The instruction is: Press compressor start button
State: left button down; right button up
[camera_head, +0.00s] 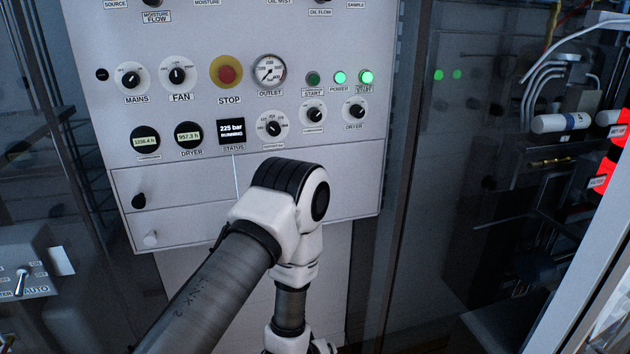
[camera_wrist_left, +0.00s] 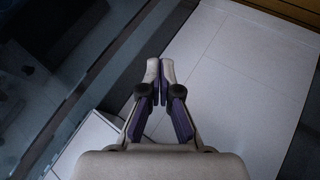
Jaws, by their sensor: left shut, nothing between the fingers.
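The control panel (camera_head: 205,100) fills the middle of the head view. A dark green button (camera_head: 313,78) has a small label ending in START; its first word is too small to read surely. To its right are a lit green POWER lamp (camera_head: 340,77) and a lit green round part (camera_head: 366,77), also labelled START. The status display (camera_head: 231,128) reads 225 bar RUNNING. My left arm crosses in front of the panel's lower part; its gripper does not show there. In the left wrist view my left gripper (camera_wrist_left: 160,68) is shut and empty, over a pale panelled surface.
A red STOP button (camera_head: 227,74) on a yellow ring sits left of the OUTLET gauge (camera_head: 269,72). MAINS and FAN knobs are farther left. Glass doors, pipes and equipment stand at right; a toggle-switch box (camera_head: 22,280) is at lower left.

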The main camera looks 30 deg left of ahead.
pick_arm(q)
jog(key=w+a+r+n+t, duration=0.1)
jog(key=w+a+r+t, duration=0.15)
jog(key=w+r, duration=0.4)
jog(key=w+a+r+n+t+y, duration=0.1)
jog(key=w+r+n+t, duration=0.2)
jog(key=r, duration=0.7)
jog(key=w+a+r+t, duration=0.1)
jog(key=w+r+t, duration=0.1)
jog(key=w+r, duration=0.55)
jog(key=s+a+r+n+t+y, duration=0.1)
jog(key=a+r+t, duration=0.1)
jog(key=r, duration=1.2)
jog(key=s+a+r+n+t+y, duration=0.1)
jog(key=r+t, duration=0.3)
jog(key=r, duration=1.1)
jog(key=shift+s+a+r+n+y+p, duration=0.3)
jog(key=shift+a+y, duration=0.2)
jog(key=shift+a, duration=0.4)
jog(key=shift+w+f, duration=0.1)
